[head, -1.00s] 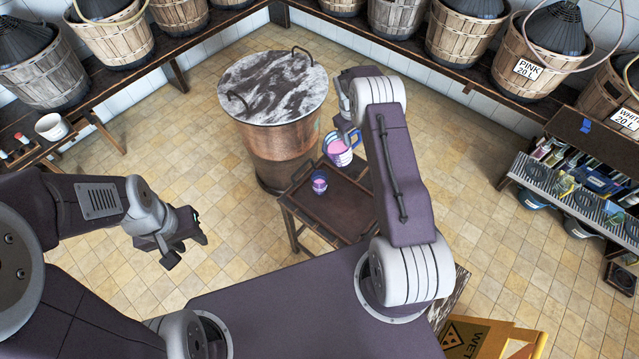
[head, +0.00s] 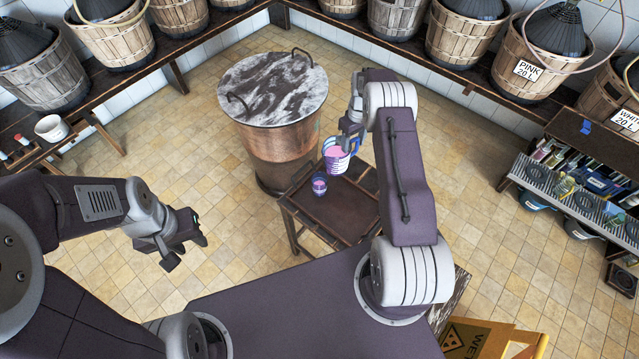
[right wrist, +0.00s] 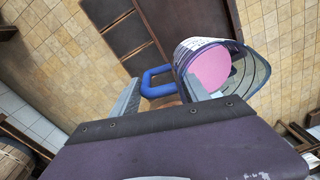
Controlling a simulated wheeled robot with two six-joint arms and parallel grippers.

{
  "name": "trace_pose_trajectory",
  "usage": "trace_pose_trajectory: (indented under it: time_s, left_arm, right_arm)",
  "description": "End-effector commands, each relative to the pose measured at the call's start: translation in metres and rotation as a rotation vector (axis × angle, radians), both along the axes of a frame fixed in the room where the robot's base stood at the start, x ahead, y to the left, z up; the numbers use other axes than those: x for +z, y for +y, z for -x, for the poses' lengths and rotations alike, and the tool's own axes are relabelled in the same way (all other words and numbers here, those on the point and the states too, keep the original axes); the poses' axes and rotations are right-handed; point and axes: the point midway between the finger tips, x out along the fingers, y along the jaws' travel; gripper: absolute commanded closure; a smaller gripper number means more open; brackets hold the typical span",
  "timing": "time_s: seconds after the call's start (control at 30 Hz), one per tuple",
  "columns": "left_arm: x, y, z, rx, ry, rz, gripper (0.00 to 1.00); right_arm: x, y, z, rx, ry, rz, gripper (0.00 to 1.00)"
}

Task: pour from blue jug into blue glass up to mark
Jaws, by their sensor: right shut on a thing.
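The blue jug (head: 337,160) has a pale, striped body, a blue handle and pink liquid inside. My right gripper (head: 350,137) is shut on its handle and holds it above the back of the small dark table. In the right wrist view the blue handle (right wrist: 158,82) is between the fingers, and the pink liquid shows in the jug (right wrist: 210,66). The small blue glass (head: 319,186) stands on the table, just below and left of the jug in the head view. It shows a pinkish content; its mark is too small to make out. My left gripper (head: 187,238) is open and empty, well left of the table.
The small dark table (head: 345,208) has a raised rim and clear room right of the glass. A copper vat (head: 275,140) with a marbled lid stands close behind it. A yellow wet-floor sign (head: 490,340) is at the lower right. Demijohn baskets line the wall shelves.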

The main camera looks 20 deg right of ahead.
Motion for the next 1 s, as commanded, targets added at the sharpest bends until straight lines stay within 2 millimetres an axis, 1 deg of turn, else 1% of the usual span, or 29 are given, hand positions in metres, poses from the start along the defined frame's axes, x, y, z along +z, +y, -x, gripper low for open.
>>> trace_pose_trajectory:
  time_s: [0.03,0.2,0.33,0.47,0.9,1.0]
  left_arm:
    - [0.012,0.0,0.0,0.0,0.0,0.0,0.64]
    - [0.031,0.0,0.0,0.0,0.0,0.0,0.64]
    - [0.04,0.0,0.0,0.0,0.0,0.0,0.64]
    - [0.041,0.0,0.0,0.0,0.0,0.0,0.64]
    - [0.04,0.0,0.0,0.0,0.0,0.0,0.64]
    - [0.038,0.0,0.0,0.0,0.0,0.0,0.64]
  right_arm:
    - [0.01,0.002,0.004,0.0,0.001,-0.001,1.0]
    - [0.018,0.007,0.017,0.0,0.001,-0.001,1.0]
    - [0.021,0.01,0.025,0.0,0.0,0.0,1.0]
    - [0.02,0.011,0.028,-0.001,-0.002,0.0,1.0]
    - [0.019,0.011,0.028,0.0,-0.001,0.001,1.0]
    - [0.018,0.015,0.026,0.008,-0.002,0.0,1.0]
